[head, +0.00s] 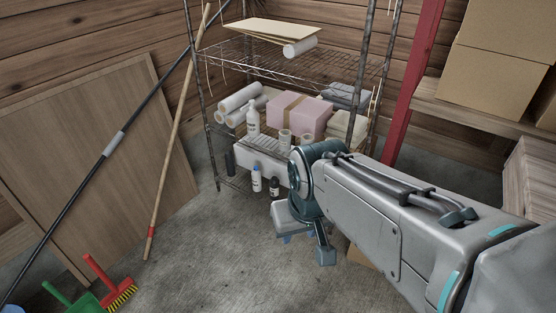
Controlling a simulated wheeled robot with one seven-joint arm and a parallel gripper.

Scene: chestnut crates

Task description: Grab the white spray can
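A white bottle-shaped container (252,115) stands upright on the middle shelf of the wire rack, left of a pink box. A second white container with a blue band (256,179) stands upright on the lowest shelf. I cannot tell for sure which one is the spray can. My gripper (307,244) hangs below the bent end of my arm, in front of the rack's lower right part. It looks apart from both white containers. The arm partly hides its fingers, so I cannot tell whether it is open or shut.
The wire rack (235,55) also holds white rolls (240,97), the pink box (299,115) and folded cloths. A dark bottle (274,187) stands beside the lower white container. A broom handle (168,140) leans at left. Concrete floor (205,255) is clear in front.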

